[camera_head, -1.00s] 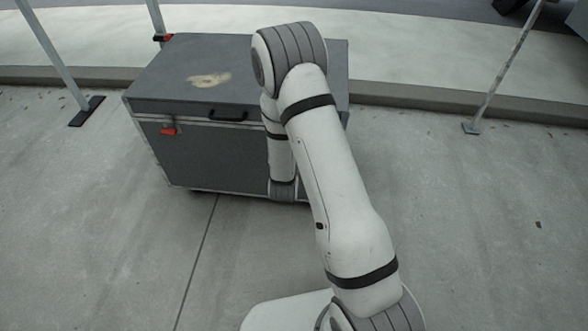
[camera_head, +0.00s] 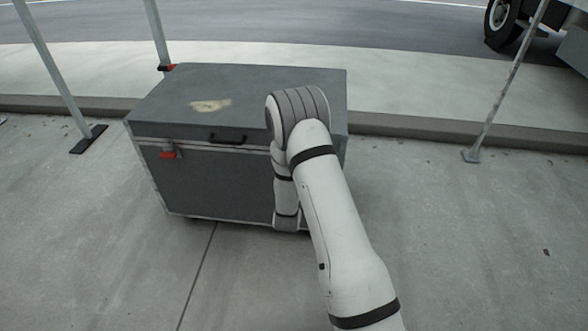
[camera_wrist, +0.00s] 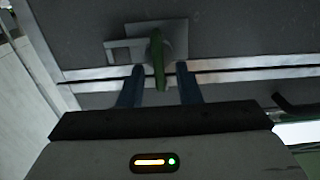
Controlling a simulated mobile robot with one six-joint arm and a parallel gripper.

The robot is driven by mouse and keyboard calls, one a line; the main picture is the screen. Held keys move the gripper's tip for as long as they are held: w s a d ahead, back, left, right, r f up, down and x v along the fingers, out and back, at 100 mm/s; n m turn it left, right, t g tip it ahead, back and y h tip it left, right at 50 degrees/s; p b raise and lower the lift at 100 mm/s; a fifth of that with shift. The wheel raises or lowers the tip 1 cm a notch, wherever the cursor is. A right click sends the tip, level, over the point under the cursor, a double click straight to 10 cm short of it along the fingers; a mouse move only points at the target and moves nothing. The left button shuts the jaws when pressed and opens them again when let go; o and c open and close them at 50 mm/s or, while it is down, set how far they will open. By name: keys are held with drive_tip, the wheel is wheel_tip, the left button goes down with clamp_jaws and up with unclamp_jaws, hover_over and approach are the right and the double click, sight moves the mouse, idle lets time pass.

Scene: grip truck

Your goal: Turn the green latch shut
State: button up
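The green latch (camera_wrist: 158,60) shows in the wrist view, on a grey metal plate (camera_wrist: 122,50) by the seam of a grey case. Its narrow handle stands roughly upright in the picture and crosses toward the pale seam strips. My gripper (camera_wrist: 160,72) is open, with one blue finger on each side of the handle. A gap shows on both sides, so it is not clamped. In the head view the grey case (camera_head: 225,185) stands on the pavement, and my arm hides the gripper and the green latch.
A red latch (camera_head: 167,154) sits at the case's left front. A black carry handle (camera_head: 228,140) is at the lid's front edge. Metal poles stand behind the case and at right (camera_head: 510,80). A kerb (camera_head: 450,133) runs behind. The pavement in front is open.

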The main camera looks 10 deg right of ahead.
drive_tip(key=shift+c, duration=0.4)
clamp_jaws()
drive_tip(key=shift+a, duration=0.1)
drive_tip(key=shift+n, duration=0.3)
drive_tip(key=n, duration=0.5)
drive_tip(key=a+f+n+b, duration=0.1)
drive_tip(key=n, duration=1.1)
drive_tip(key=shift+w+a+f, duration=0.2)
drive_tip(key=shift+w+f, duration=0.05)
drive_tip(key=shift+w, duration=0.05)
drive_tip(key=shift+n, duration=0.3)
